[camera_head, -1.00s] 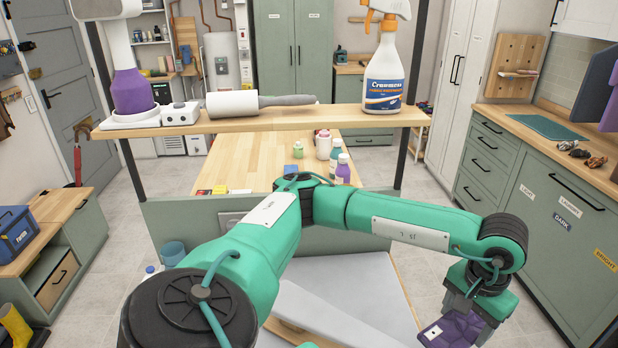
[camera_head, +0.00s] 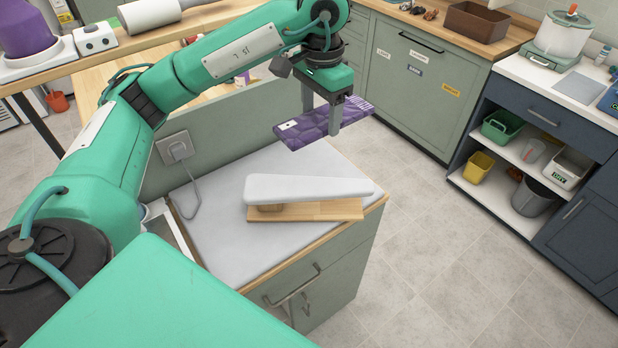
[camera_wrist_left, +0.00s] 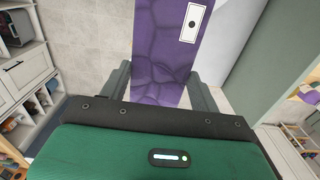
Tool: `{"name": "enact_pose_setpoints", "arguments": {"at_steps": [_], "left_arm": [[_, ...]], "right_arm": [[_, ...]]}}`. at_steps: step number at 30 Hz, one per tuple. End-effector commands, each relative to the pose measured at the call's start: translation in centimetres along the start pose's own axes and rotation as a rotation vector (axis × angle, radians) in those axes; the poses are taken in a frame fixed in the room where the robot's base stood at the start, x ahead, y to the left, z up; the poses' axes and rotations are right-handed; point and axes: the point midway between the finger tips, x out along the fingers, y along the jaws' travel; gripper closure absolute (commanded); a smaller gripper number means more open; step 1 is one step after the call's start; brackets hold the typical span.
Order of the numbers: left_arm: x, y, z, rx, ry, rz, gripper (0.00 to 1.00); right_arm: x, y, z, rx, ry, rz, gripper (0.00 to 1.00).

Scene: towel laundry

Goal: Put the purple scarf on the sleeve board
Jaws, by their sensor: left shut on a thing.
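The purple scarf (camera_head: 300,132) is a flat, folded strip with a white tag at one end. My left gripper (camera_head: 322,120) is shut on it and holds it in the air, behind and above the sleeve board. In the left wrist view the scarf (camera_wrist_left: 165,58) runs between the two fingers of the left gripper (camera_wrist_left: 160,82), tag (camera_wrist_left: 193,22) at the top. The sleeve board (camera_head: 308,187) has a white padded top over a wooden base and stands bare on a grey-topped cabinet (camera_head: 222,185). My right gripper is not in view.
A socket with a plug (camera_head: 178,148) is on the panel behind the cabinet. Green drawers and a dark shelf unit (camera_head: 530,110) stand at the right, across open floor.

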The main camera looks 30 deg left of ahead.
Motion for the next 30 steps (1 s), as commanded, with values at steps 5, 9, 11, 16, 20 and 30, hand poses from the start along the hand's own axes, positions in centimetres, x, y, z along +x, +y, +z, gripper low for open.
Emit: {"name": "enact_pose_setpoints", "arguments": {"at_steps": [5, 9, 11, 16, 20, 30], "left_arm": [[2.6, 0.1, 0.1, -0.001, -0.005, 0.003, 0.6], [4.6, 0.1, 0.1, 0.0, -0.005, 0.004, 0.6], [5.5, 0.1, 0.1, -0.002, -0.006, 0.003, 0.6], [8.3, 0.1, 0.2, -0.004, -0.007, 0.002, 0.6], [11.0, 0.1, 0.2, -0.003, -0.007, 0.001, 0.6], [15.4, 0.1, 0.1, -0.003, -0.002, 0.001, 0.6]], "right_arm": [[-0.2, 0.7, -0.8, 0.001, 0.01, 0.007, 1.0], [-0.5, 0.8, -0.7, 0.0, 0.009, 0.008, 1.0], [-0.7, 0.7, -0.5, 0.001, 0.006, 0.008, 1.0], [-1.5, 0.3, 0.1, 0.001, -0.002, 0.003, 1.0], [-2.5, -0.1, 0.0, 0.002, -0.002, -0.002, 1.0], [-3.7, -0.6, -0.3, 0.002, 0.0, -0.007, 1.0]]}}
